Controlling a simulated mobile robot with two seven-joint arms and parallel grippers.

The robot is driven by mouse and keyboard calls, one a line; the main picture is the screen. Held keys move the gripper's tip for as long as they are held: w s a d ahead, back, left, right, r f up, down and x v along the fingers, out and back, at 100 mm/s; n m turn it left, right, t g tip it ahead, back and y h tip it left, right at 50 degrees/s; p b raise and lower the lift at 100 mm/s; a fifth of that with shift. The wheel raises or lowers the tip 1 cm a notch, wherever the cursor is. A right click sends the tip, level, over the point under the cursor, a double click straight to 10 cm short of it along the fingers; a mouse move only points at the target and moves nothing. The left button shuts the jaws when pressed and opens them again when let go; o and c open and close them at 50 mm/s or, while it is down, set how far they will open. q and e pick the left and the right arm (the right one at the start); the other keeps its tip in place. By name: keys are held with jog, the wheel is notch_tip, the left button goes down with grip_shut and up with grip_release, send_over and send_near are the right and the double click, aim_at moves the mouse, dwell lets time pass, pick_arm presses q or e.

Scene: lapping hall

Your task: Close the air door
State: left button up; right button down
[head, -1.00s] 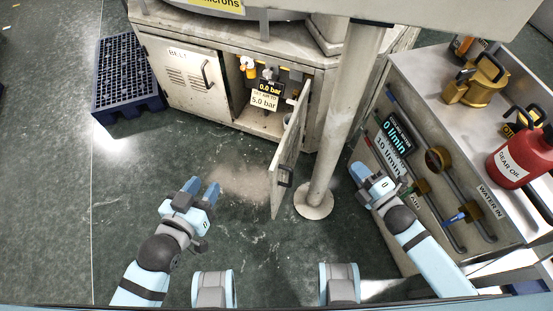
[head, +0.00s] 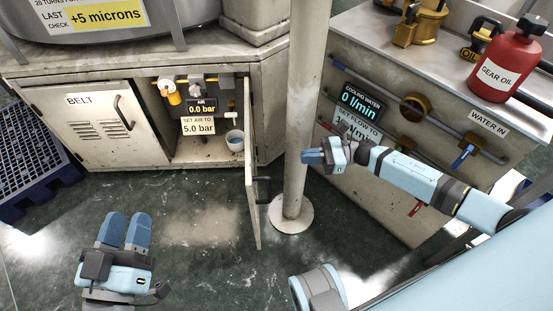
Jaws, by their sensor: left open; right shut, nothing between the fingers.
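The air door (head: 251,165) stands open, swung out toward me from the right side of the air compartment (head: 198,148) and seen nearly edge-on. Its dark handle (head: 263,188) is on the face turned to the right. My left gripper (head: 124,230) is open and empty over the floor, left of the door and apart from it. My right gripper (head: 311,157) is shut and empty, right of the door, by the grey post. It touches neither the door nor the handle.
The post (head: 299,130) rises just right of the door from a round foot (head: 291,214). A shut belt door (head: 98,125) is at left. A blue pallet (head: 38,175) lies far left. The floor before the compartment is clear.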

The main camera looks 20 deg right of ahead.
pick_arm(q)
jog(key=shift+d+f+h+b, duration=0.15)
jog(key=shift+d+h+b, duration=0.2)
jog(key=shift+b, duration=0.5)
pick_arm(e)
jog(key=x, duration=1.3)
jog(key=shift+a, duration=0.2)
